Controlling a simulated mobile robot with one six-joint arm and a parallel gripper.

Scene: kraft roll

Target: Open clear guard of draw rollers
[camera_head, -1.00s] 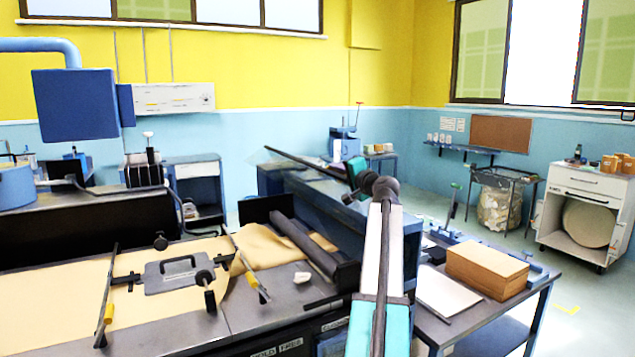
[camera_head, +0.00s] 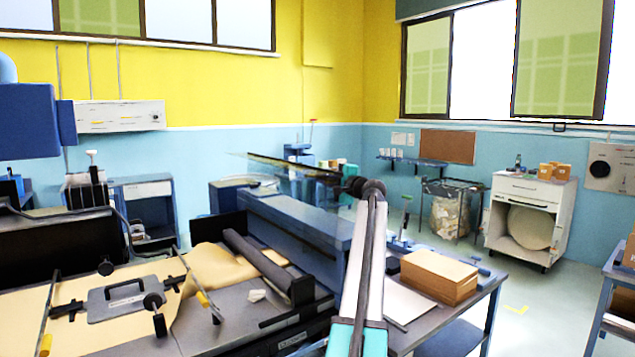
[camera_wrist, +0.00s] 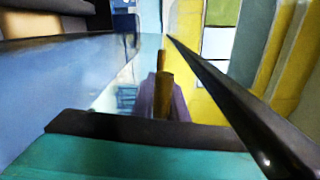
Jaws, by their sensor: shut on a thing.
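The clear guard (camera_head: 290,177) is a see-through sheet with a long dark edge bar. In the head view it stands raised above the blue roller housing (camera_head: 305,222), its bar running left from my gripper. My gripper (camera_head: 345,178) is at the right end of this bar, shut on the guard; the fingertips are small and partly hidden by my wrist. In the wrist view the dark bar (camera_wrist: 225,92) runs diagonally past the finger area. A dark roller (camera_head: 255,262) lies in front of the housing, with brown paper beside it. I cannot make out the draw rollers under the guard.
A steel table (camera_head: 495,285) with a brown stack (camera_head: 438,276) stands right of the machine. A flat plate with a handle (camera_head: 125,298) and thin rods sit on the paper at left. The floor at right is open, before a white cabinet (camera_head: 528,215).

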